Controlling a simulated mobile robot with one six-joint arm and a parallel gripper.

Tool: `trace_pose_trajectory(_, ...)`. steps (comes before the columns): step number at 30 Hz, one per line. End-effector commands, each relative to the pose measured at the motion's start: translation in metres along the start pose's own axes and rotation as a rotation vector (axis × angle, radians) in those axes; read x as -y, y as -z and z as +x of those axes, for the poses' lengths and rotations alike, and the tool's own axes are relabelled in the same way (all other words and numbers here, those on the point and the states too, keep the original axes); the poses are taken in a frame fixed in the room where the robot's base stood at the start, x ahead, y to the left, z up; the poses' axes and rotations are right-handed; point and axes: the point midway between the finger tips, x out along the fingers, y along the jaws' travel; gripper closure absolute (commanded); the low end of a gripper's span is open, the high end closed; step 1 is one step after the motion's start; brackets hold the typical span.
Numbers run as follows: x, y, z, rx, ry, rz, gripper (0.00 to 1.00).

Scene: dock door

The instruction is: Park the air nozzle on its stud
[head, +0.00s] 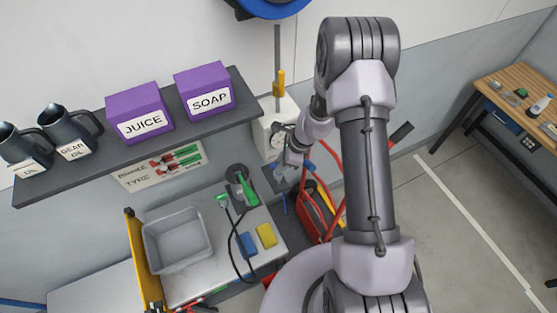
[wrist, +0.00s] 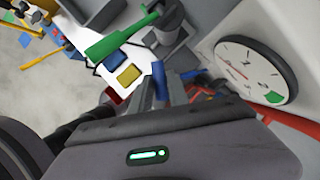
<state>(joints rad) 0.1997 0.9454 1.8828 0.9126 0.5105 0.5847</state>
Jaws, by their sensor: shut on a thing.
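My gripper (head: 286,172) is beside the white cabinet with the round gauge. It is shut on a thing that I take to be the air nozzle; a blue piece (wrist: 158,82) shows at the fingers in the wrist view. The fingers hide most of what is held. A dark panel shows just below the gripper in the head view, with blue bits near it. I cannot make out the stud clearly in either view.
The white cabinet (head: 266,124) carries the gauge (wrist: 256,70). Red hoses (head: 313,215) hang below right. The shelf (head: 60,184) bears purple boxes. A grey bin (head: 153,264) sits on the bench.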

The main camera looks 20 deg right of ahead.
Motion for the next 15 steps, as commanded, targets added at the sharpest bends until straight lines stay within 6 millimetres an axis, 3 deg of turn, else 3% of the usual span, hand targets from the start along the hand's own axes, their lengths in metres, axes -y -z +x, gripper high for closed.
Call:
trace_pose_trajectory(7,-0.001,0.014,0.036,0.000,0.000,-0.001,1.00)
trace_pose_trajectory(15,-0.001,0.016,0.040,0.000,0.000,-0.003,1.00)
